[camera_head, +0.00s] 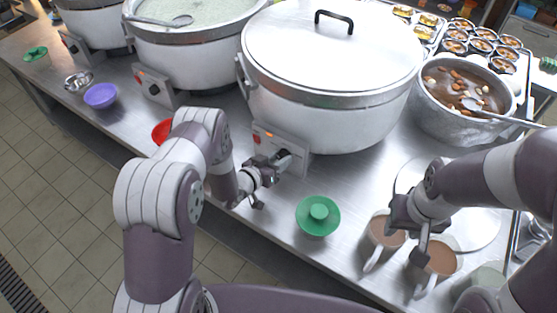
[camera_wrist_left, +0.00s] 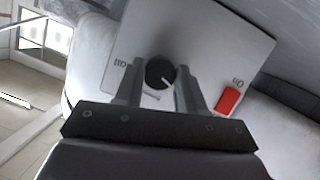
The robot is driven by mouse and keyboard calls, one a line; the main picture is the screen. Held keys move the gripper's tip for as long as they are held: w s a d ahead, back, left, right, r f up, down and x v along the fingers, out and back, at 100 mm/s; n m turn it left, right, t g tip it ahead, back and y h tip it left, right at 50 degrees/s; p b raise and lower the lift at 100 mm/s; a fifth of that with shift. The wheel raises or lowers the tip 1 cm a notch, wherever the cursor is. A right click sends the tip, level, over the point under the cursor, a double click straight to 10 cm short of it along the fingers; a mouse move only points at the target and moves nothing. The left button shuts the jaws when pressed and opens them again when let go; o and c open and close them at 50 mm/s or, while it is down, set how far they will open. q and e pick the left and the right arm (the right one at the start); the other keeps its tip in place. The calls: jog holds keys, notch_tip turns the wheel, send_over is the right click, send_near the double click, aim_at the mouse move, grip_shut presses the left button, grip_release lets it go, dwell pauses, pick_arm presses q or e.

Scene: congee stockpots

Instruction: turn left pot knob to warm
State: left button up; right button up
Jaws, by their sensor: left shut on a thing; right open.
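A large white lidded pot (camera_head: 330,118) stands at the counter's middle, with a grey control panel (camera_head: 298,166) on its front. In the left wrist view the panel (camera_wrist_left: 203,30) carries a round black knob (camera_wrist_left: 158,72) with a white pointer line aimed to the lower right. My left gripper (camera_wrist_left: 158,84) is shut on the knob, one finger on each side. In the head view my left gripper (camera_head: 268,172) is at the panel. A red switch (camera_wrist_left: 227,101) marked "On" sits right of the knob. My right gripper (camera_head: 418,226) is open above brown-filled cups (camera_head: 440,258).
Two more pots, one open with pale congee (camera_head: 200,14), stand to the left. A purple bowl (camera_head: 100,95) and a red bowl (camera_head: 161,131) are near the front edge. A stew pot (camera_head: 450,120) stands right.

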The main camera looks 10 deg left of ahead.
dwell(0.3)
pick_arm(q)
jog(key=o, duration=1)
jog(key=shift+o, duration=0.2)
jog(key=shift+s, duration=0.1)
jog(key=b+v, duration=0.1)
jog(key=v, duration=1.1)
jog(key=shift+s+a, duration=0.15)
jog(key=shift+s, duration=0.15)
jog(key=shift+r, duration=0.1)
